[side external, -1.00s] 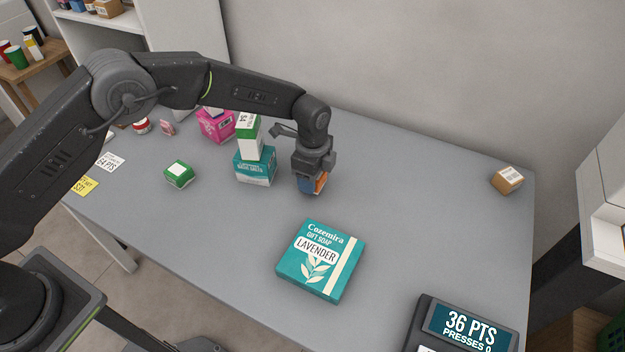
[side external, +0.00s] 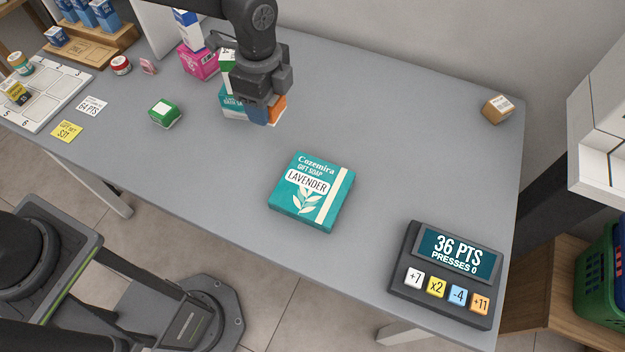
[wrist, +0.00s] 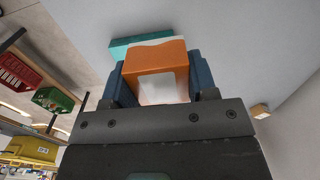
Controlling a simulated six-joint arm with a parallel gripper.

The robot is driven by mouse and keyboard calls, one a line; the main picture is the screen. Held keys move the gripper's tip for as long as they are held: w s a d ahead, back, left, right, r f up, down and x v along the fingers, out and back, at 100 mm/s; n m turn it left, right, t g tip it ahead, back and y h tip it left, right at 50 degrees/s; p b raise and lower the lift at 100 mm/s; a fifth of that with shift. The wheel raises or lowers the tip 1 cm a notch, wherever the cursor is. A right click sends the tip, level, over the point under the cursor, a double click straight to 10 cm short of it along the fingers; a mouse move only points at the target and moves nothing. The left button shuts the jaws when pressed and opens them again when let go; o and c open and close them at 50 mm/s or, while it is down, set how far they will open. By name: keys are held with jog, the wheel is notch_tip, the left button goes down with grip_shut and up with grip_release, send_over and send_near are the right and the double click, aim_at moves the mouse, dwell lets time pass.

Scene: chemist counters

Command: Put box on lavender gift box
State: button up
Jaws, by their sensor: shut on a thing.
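The lavender gift box (side external: 305,192), a flat teal box marked "LAVENDER", lies on the grey counter in the middle of the side view. Its teal edge (wrist: 122,46) shows beyond my gripper in the wrist view. My gripper (side external: 262,113) is up and to the left of it in the side view, apart from it. It is shut on an orange box (wrist: 155,58) with a white face, held between the blue fingers. In the side view only a sliver of the orange box (side external: 278,107) shows; the fingers hide the rest.
A teal box (side external: 234,103) with a box on it stands behind my gripper. A pink box (side external: 198,63) and small green box (side external: 165,112) are left. A button console (side external: 445,270) sits front right. A brown box (side external: 497,108) is far right. Counter around the lavender box is clear.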

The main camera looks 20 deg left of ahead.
jog(key=shift+s+a+r, duration=0.1)
jog(key=shift+s, duration=0.95)
send_over(313, 186)
notch_tip(313, 186, down, 7)
jog(key=shift+f, duration=1.95)
jog(key=shift+f, duration=0.1)
jog(key=o, duration=0.9)
jog(key=shift+o, duration=0.2)
notch_tip(313, 186, up, 12)
jog(key=shift+r, duration=0.2)
